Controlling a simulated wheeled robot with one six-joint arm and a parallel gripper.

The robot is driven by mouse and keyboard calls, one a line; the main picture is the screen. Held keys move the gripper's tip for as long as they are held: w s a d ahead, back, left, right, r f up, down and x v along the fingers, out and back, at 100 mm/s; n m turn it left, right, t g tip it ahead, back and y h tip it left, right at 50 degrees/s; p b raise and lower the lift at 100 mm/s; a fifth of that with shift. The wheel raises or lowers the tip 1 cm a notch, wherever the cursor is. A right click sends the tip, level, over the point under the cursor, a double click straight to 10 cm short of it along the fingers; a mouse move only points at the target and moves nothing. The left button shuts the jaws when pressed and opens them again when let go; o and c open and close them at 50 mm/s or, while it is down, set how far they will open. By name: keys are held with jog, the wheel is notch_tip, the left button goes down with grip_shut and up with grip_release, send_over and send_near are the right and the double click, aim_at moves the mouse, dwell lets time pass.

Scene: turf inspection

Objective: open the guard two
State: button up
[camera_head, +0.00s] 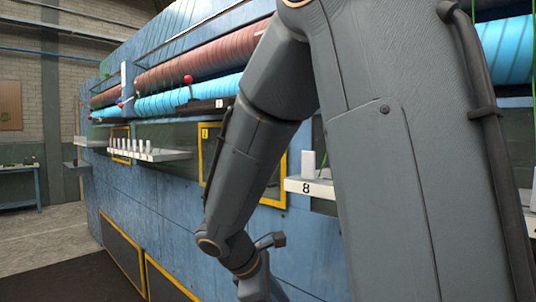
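A yellow-framed guard panel (272,188) is set in the blue machine's side at mid-height, largely behind my arm. It looks shut, with a small yellow label (205,133) at its upper left that I cannot read. A smaller yellow-framed panel (121,146) is farther left, partly behind a white shelf. Two more dark yellow-edged panels (122,252) (165,284) are low on the machine. I cannot tell which one is guard two. My arm hangs down in front of the machine, and its wrist leaves the bottom of the picture. My gripper is out of view.
A white shelf with several white bobbins (150,154) juts out left of the panel. Another shelf marked 8 (305,187) juts out to the right. Red and blue rollers (205,52) run above. Open floor (55,235) lies left, with a table (20,190) beyond.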

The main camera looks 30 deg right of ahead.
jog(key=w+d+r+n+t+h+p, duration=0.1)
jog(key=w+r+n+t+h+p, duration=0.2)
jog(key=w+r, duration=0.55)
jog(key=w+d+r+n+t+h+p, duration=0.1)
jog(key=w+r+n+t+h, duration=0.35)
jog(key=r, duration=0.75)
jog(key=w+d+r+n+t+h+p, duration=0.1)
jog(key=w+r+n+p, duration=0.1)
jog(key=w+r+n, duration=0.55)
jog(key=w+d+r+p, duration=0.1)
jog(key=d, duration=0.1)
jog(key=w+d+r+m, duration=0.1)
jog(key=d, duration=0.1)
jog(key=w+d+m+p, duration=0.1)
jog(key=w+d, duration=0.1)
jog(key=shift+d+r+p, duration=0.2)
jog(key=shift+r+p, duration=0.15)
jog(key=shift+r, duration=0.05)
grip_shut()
